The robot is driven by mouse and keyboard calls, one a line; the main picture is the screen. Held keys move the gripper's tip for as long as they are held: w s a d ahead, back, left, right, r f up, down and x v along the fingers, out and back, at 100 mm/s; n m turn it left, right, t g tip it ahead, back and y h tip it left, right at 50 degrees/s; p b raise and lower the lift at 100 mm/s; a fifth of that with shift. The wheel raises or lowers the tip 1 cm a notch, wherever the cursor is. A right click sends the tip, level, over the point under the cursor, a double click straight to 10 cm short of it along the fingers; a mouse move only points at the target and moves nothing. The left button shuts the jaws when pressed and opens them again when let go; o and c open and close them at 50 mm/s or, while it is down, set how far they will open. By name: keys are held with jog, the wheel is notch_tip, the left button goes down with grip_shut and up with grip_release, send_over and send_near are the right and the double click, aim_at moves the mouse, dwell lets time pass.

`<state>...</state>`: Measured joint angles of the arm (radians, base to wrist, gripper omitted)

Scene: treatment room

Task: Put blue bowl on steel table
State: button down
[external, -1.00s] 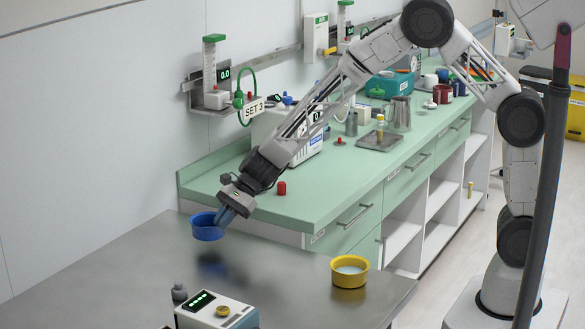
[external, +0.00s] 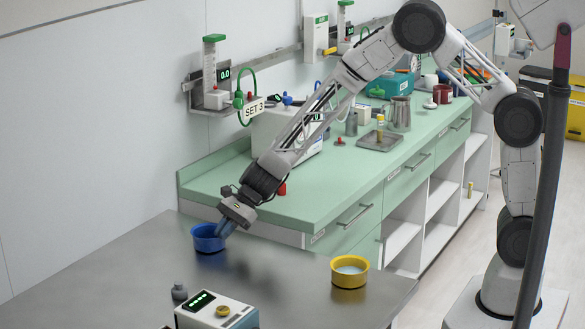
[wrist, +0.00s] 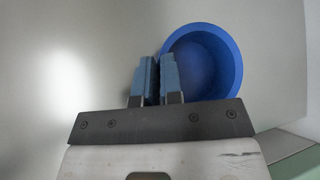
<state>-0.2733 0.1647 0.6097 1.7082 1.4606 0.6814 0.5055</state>
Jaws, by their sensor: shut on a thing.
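The blue bowl (external: 206,239) is upright at the far left part of the steel table (external: 130,270), close over its top; I cannot tell whether its base touches. My gripper (external: 226,228) reaches down to the bowl's right side and is shut on its rim. In the wrist view the bowl (wrist: 208,62) is to the right of the fingers, and its inside looks empty. My gripper's two blue fingers (wrist: 154,80) are close together at the bowl's left wall, which they partly hide.
A yellow bowl (external: 350,272) with pale contents stands at the steel table's right. The green counter (external: 300,205) adjoins behind. The table's middle is clear.

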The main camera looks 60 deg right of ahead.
jog(key=shift+f, duration=0.1)
jog(key=c, duration=1.3)
grip_release()
jog(key=shift+v, duration=6.1)
jog(key=shift+a, duration=0.1)
